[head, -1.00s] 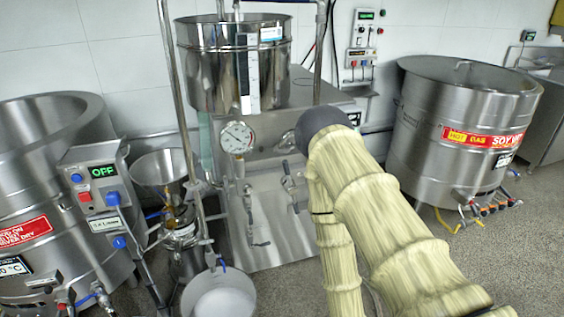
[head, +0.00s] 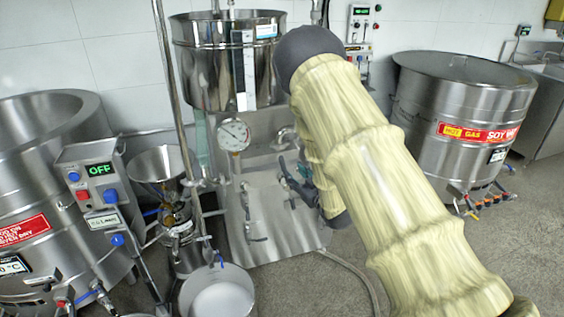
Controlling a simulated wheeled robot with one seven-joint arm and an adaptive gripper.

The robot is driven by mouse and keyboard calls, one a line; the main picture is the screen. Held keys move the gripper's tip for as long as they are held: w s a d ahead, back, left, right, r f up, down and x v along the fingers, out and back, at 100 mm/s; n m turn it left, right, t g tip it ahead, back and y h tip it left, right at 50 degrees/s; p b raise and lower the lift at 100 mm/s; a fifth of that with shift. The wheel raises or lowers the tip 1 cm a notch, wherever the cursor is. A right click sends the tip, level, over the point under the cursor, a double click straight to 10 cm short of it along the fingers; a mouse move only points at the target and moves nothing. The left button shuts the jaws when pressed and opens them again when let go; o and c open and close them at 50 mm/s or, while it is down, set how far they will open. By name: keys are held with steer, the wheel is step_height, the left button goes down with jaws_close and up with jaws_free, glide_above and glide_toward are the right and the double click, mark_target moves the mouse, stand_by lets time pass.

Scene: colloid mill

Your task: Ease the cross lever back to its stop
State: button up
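Two small metal levers stand on the sloping steel panel (head: 268,238) of the mill. One lever (head: 249,212) is at the left of the panel, upright and clear of my arm. The other lever (head: 291,203) is at the right, partly hidden by my gripper. I cannot tell for sure which is the cross lever. My gripper (head: 291,180) is dark and sits at the right lever's upper part. Its fingers are small and partly behind my cream-sleeved arm, so their opening and any contact with the lever are unclear.
A steel hopper (head: 205,75) and a dial gauge (head: 233,135) are above the panel. A funnel (head: 157,165), a control box (head: 95,185) and a white bucket (head: 215,292) stand left. A large soy vat (head: 420,110) stands right. Floor is free before that vat.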

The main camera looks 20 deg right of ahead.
mark_target(283, 163)
steer(key=p+x, duration=0.1)
steer(key=x, duration=0.8)
steer(key=shift+w+p, duration=0.3)
steer(key=shift+p, duration=0.1)
jaws_close()
